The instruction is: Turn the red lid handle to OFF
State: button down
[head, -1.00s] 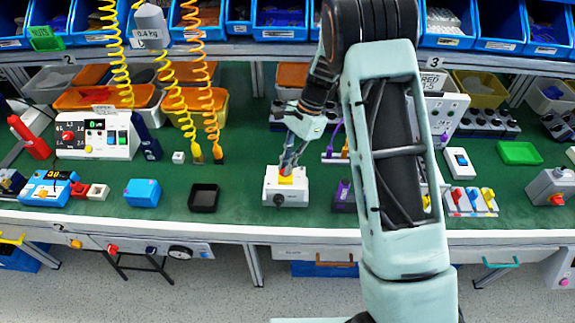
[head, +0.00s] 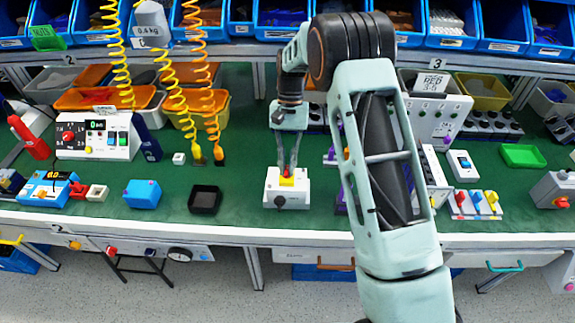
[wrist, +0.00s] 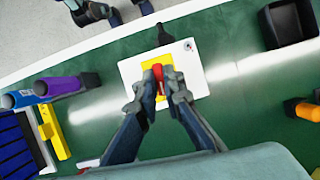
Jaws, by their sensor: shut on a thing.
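A white box (head: 272,190) with a yellow plate on top stands near the bench's front edge. The small red handle (head: 287,173) rises from the yellow plate; it also shows in the wrist view (wrist: 157,71). My gripper (head: 288,165) comes down on it from above, its fingers nearly upright. In the wrist view my gripper (wrist: 165,83) is shut on the red handle, with fingertips on either side. The fingertips hide part of the handle and plate. A black knob (wrist: 165,36) sits on the box's front side. No OFF marking is legible.
A black tray (head: 205,199) and a blue box (head: 142,194) lie to the left. Coiled yellow cables (head: 172,90) hang at the back left. Green bench surface between is clear.

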jog(key=shift+n, duration=0.5)
jog(key=c, duration=2)
grip_release()
jog(key=shift+c, duration=0.2)
jog(key=v, duration=1.2)
jog(key=shift+a, duration=0.2)
jog(key=shift+r, duration=0.1)
